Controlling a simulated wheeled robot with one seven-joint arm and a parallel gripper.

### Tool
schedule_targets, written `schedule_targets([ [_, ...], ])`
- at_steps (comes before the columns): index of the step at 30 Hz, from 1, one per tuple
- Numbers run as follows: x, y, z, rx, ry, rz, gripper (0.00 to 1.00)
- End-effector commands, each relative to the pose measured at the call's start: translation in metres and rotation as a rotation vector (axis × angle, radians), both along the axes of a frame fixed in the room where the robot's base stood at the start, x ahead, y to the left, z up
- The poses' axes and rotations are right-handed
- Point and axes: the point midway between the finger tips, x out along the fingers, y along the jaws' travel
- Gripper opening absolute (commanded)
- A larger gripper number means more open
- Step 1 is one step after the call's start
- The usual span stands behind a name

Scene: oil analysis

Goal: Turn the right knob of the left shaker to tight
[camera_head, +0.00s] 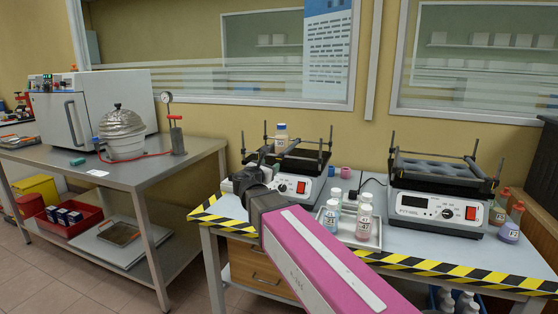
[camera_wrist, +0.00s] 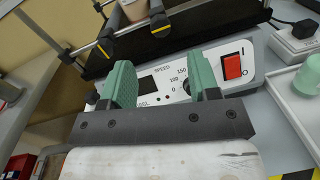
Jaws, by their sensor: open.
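The left shaker (camera_head: 304,187) stands on the striped-edge table, partly hidden by my arm in the head view. In the wrist view its front panel (camera_wrist: 258,75) shows a red power switch (camera_wrist: 233,66) and a speed dial (camera_wrist: 187,86). Its clamp bar (camera_wrist: 200,25) crosses above the panel, with dark knobs at a left post (camera_wrist: 105,46) and further right (camera_wrist: 158,20). I cannot tell which is the right knob, or its tightness. My gripper (camera_wrist: 160,82) is open and empty, with green fingers in front of the panel, below the bar. The right finger partly covers the dial.
A bottle (camera_head: 281,138) stands on the left shaker's platform. A tray of several capped bottles (camera_head: 363,222) is right of my gripper. A second shaker (camera_head: 435,190) stands further right, with flasks (camera_head: 511,228) beside it. A steel table (camera_head: 150,165) with instruments is at left.

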Motion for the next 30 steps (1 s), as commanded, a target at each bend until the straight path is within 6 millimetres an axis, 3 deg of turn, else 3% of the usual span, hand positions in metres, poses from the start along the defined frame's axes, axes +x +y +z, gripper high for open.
schedule_targets([
  [6,0.039,-0.019,0.0,0.0,0.0,-0.003,0.56],
  [12,0.063,-0.031,0.0,0.0,0.0,-0.002,0.56],
  [27,0.074,-0.038,0.0,0.0,0.0,-0.001,0.56],
  [30,0.074,-0.038,0.0,0.0,0.0,-0.001,0.23],
])
